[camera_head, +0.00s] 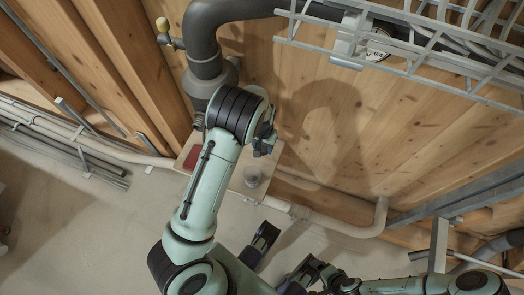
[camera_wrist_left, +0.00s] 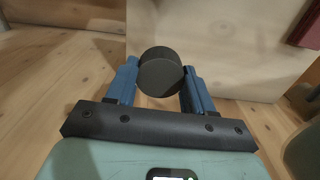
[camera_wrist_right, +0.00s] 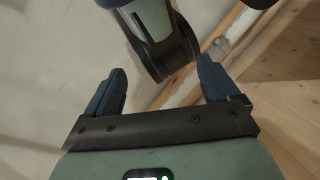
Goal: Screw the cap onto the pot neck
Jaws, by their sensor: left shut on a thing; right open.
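My left gripper (camera_wrist_left: 160,66) is shut on a dark round cap (camera_wrist_left: 160,77), which sits between its two blue fingers in the left wrist view. In the head view my left gripper (camera_head: 266,138) is beside a wooden board, and my arm hides part of it; the cap cannot be made out there.
The pale wooden board (camera_head: 235,184) carries a dark red patch (camera_head: 192,157). A thick grey pipe (camera_head: 205,40) comes down behind my left arm. A white wire rack (camera_head: 410,50) is at upper right. A pale pipe (camera_head: 340,227) runs along the wooden wall. The floor at lower left is mostly clear.

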